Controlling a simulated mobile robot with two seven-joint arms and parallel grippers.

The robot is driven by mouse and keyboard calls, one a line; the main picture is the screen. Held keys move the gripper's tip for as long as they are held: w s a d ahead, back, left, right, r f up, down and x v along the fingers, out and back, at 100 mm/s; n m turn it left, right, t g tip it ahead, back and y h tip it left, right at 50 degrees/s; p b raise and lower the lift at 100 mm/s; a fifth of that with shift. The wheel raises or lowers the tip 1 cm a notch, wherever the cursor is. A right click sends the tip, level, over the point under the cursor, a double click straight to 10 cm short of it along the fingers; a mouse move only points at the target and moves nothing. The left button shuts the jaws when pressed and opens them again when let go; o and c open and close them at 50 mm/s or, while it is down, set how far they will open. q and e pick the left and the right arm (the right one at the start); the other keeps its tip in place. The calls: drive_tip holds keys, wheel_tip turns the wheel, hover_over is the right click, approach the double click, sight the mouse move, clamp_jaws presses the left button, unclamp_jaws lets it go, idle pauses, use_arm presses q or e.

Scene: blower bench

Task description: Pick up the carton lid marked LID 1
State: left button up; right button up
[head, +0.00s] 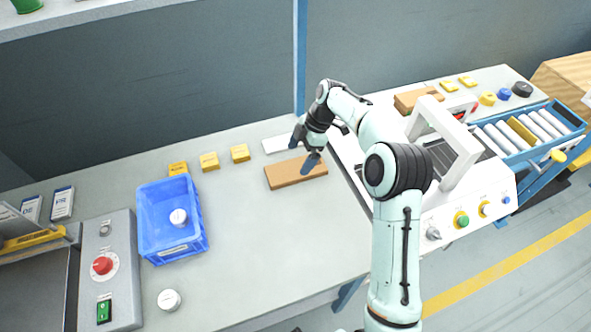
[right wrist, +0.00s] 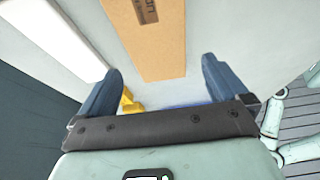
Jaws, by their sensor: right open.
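A flat brown cardboard piece (head: 290,176), which looks like the carton lid, lies on the grey bench. In the right wrist view the brown piece (right wrist: 152,42) runs up between my fingers, with a dark printed label at the top edge that is cut off and not fully readable. My right gripper (head: 305,151) is open at the back right part of this piece, its blue fingers apart. In the right wrist view the gripper (right wrist: 162,68) has one finger on each side of the piece, with nothing held. My left gripper is not in view.
A white flat piece (head: 277,144) lies just behind the brown one. Yellow blocks (head: 240,153) and a blue bin (head: 150,215) stand to the left. A white machine (head: 470,200) stands at right, with another brown piece (head: 408,101) behind it. The front bench is mostly clear.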

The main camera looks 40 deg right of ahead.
sight(293, 169)
drive_tip(key=x, duration=0.6)
drive_tip(key=shift+w+d, duration=0.1)
drive_tip(key=shift+d, duration=0.15)
drive_tip(key=c, duration=0.8)
